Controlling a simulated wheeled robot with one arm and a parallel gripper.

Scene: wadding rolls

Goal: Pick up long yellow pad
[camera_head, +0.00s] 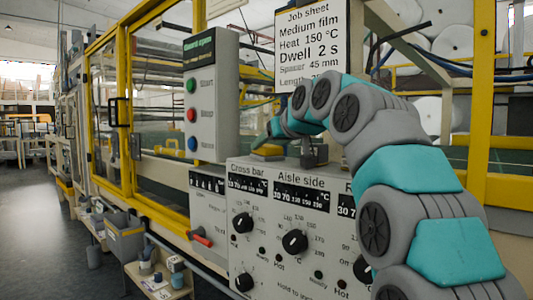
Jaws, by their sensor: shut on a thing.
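My arm arches over from the right, and my gripper (263,142) reaches down to the pad from above. The gripper is shut on the pad. The fingertips are small and partly hidden by my own wrist, so the exact grip on the pad is hard to see. The pad appears to be at or just above the cabinet top; I cannot tell whether it touches.
A grey metal block (313,152) stands on the cabinet top to the right. The cabinet front (290,240) has black knobs. A grey button box (212,95) stands at left, and a job sheet (313,45) hangs behind. Yellow-framed machine guards stand behind; open floor lies at left.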

